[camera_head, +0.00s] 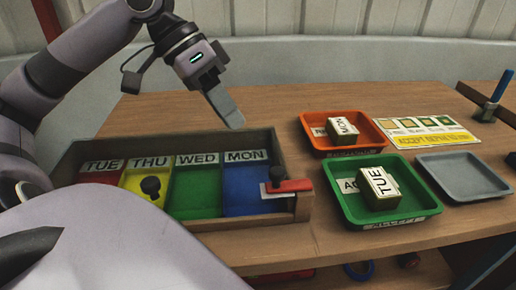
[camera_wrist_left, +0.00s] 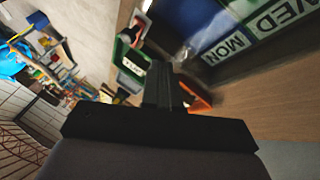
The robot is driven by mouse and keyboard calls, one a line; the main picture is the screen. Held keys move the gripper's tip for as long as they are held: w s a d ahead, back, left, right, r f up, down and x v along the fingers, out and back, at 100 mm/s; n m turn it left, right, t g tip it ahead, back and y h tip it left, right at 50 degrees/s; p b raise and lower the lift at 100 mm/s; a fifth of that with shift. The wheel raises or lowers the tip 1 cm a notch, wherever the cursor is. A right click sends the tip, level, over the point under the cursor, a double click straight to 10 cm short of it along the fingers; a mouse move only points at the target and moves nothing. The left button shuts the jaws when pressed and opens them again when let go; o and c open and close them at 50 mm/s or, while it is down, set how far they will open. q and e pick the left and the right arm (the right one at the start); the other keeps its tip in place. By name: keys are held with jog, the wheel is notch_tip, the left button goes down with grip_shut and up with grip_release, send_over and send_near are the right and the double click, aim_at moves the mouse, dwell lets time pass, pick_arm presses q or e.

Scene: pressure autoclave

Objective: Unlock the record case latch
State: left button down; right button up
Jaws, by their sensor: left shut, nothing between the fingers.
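The record case is a wooden box (camera_head: 244,233) on the table, with compartments labelled TUE, THU, WED and MON. Its latch (camera_head: 290,186), a red bar with a pale plate, sits at the right front corner by the blue MON compartment. A black knob stands just behind the latch. My left gripper (camera_head: 232,116) is shut and empty, above and behind the MON end, apart from the latch. In the left wrist view its dark fingers (camera_wrist_left: 160,85) are together, and the MON label (camera_wrist_left: 226,46) shows beyond. My right gripper is not in view.
Right of the case are an orange tray (camera_head: 316,140) with a MON block (camera_head: 342,130), a green tray (camera_head: 432,206) with a TUE block (camera_head: 380,188), and an empty grey tray (camera_head: 463,175). A sample card (camera_head: 430,130) lies behind. A black knob (camera_head: 151,187) stands in the THU compartment.

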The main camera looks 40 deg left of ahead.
pick_arm(q)
jog(key=p+x, duration=0.1)
jog(key=x, duration=0.3)
jog(key=shift+d, duration=0.15)
jog(key=d+p, duration=0.1)
jog(key=d, duration=0.1)
jog(key=shift+s+d+f+p, duration=0.2)
jog(key=shift+d+f+p, duration=0.1)
jog(key=shift+p, duration=0.1)
jog(key=shift+s+d+f, duration=0.15)
jog(key=shift+d+f, duration=0.1)
jog(key=shift+d, duration=0.4)
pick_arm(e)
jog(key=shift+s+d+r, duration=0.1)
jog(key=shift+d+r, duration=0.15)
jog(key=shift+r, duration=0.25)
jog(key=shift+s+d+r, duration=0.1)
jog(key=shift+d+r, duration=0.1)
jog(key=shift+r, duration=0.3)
pick_arm(q)
jog(key=shift+a, duration=0.1)
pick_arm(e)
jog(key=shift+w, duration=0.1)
